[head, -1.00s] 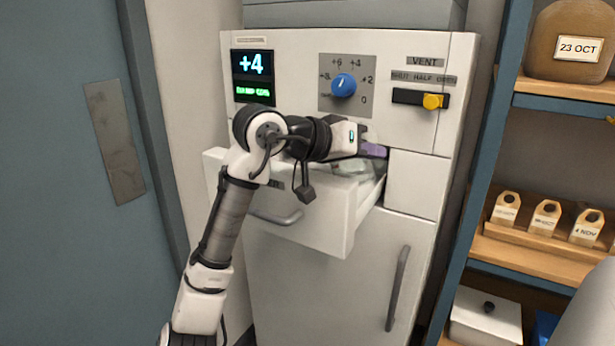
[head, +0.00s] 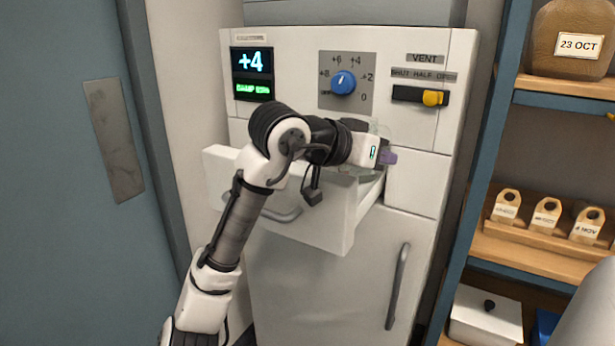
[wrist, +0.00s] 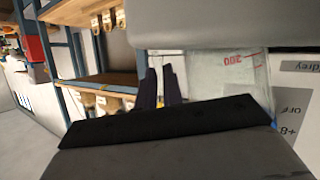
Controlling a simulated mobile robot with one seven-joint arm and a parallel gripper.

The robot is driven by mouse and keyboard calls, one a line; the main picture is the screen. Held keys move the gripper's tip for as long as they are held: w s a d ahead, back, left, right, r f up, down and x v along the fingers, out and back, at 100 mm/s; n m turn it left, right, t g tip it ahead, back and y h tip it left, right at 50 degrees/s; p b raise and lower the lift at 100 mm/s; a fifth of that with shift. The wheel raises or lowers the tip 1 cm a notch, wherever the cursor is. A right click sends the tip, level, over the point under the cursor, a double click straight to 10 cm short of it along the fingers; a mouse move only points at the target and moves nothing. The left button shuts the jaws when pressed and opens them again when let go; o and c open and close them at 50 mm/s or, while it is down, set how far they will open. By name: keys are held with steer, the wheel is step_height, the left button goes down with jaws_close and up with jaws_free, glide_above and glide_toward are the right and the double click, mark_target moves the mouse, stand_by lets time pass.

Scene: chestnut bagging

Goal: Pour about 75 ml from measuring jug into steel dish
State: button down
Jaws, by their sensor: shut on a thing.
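My gripper (head: 385,157) is above the right part of the open drawer (head: 300,212) in the head view. I cannot make out the steel dish clearly; my arm and the drawer front hide much of the drawer's inside.
The white cabinet has a lit "+4" display (head: 253,62), a blue dial (head: 343,83) and a yellow vent slider (head: 433,97). Its lower door (head: 330,285) is closed. Blue-framed shelves (head: 548,98) with tags and boxes stand at the right. A grey-blue door (head: 60,230) is at the left.

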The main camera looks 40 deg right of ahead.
steer(key=shift+s+f+m+t, duration=0.35)
steer(key=shift+s+m+t, duration=0.3)
steer(key=shift+m, duration=0.15)
steer(key=shift+r, duration=0.15)
